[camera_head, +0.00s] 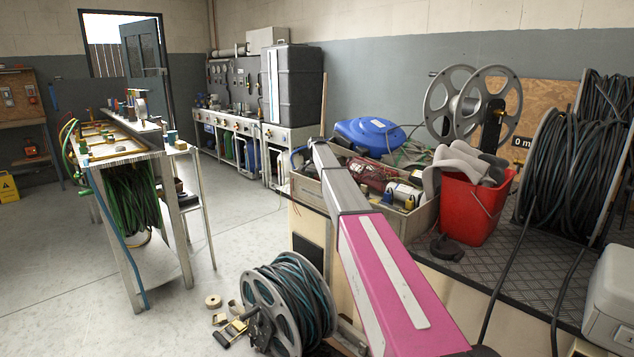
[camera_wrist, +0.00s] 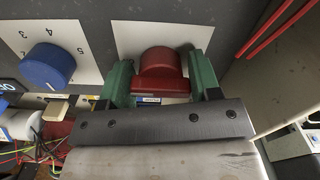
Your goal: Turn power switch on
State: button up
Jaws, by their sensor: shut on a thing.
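The power switch appears to be the red rotary knob (camera_wrist: 158,62) in the wrist view, set on a white plate (camera_wrist: 150,33) on a dark grey panel. My gripper (camera_wrist: 157,72) has its two green fingers on either side of the knob and is shut on it. The knob's grip bar lies roughly level across the picture. In the head view my gripper and the switch cannot be made out.
A blue dial (camera_wrist: 47,66) on a numbered white plate is left of the switch. Red rods (camera_wrist: 275,25) stand at upper right, and loose wires (camera_wrist: 45,150) lie lower left. In the head view, a red bucket (camera_head: 470,205) and hose reel (camera_head: 285,300) flank my arm.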

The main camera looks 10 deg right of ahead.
dwell(0.3)
jog(key=o, duration=0.7)
jog(key=shift+c, duration=0.2)
jog(key=shift+r, duration=0.1)
notch_tip(320, 180, up, 10)
jog(key=shift+f, duration=0.2)
jog(key=shift+r, duration=0.55)
